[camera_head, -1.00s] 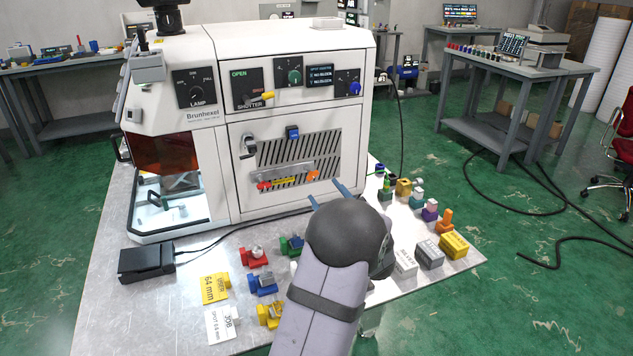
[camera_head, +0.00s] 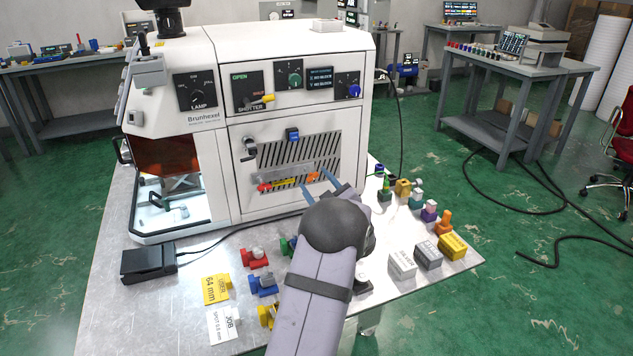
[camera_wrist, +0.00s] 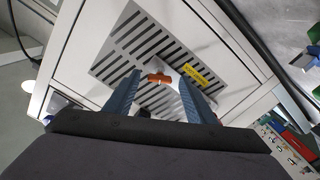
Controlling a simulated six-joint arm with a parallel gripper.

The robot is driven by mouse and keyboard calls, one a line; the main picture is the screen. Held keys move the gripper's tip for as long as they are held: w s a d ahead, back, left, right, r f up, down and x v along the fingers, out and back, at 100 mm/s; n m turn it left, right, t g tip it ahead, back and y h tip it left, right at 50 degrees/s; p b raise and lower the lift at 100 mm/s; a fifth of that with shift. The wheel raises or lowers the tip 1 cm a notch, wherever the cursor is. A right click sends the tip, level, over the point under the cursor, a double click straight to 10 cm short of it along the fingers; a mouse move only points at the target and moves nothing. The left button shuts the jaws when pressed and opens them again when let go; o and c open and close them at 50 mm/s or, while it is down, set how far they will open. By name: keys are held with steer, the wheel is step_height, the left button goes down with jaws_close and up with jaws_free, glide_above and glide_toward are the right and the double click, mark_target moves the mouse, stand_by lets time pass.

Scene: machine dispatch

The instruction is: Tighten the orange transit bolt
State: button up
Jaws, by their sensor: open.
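The orange transit bolt (camera_head: 313,177) sits at the right end of a metal bar (camera_head: 286,174) on the slotted vent panel of the white machine. In the wrist view the orange bolt (camera_wrist: 159,78) shows as a winged knob between and beyond my fingertips. My gripper (camera_head: 318,187) is open, with its blue fingers pointing at the panel just in front of the bolt. In the wrist view my gripper (camera_wrist: 158,85) has one finger on each side of the bolt, with clear gaps; I cannot tell the exact depth left to it.
A red knob (camera_head: 264,187) sits at the bar's left end, with a yellow label (camera_head: 284,182) between. Several coloured parts and boxes (camera_head: 402,262) crowd the metal table below.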

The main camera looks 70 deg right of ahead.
steer(key=c, duration=1.1)
steer(key=shift+m, duration=0.3)
steer(key=m+p, duration=0.1)
steer(key=m, duration=0.2)
steer(key=shift+m+p, duration=0.3)
steer(key=shift+p, duration=0.1)
steer(key=shift+m+p, duration=0.3)
steer(key=shift+m, duration=0.6)
steer(key=shift+f, duration=0.1)
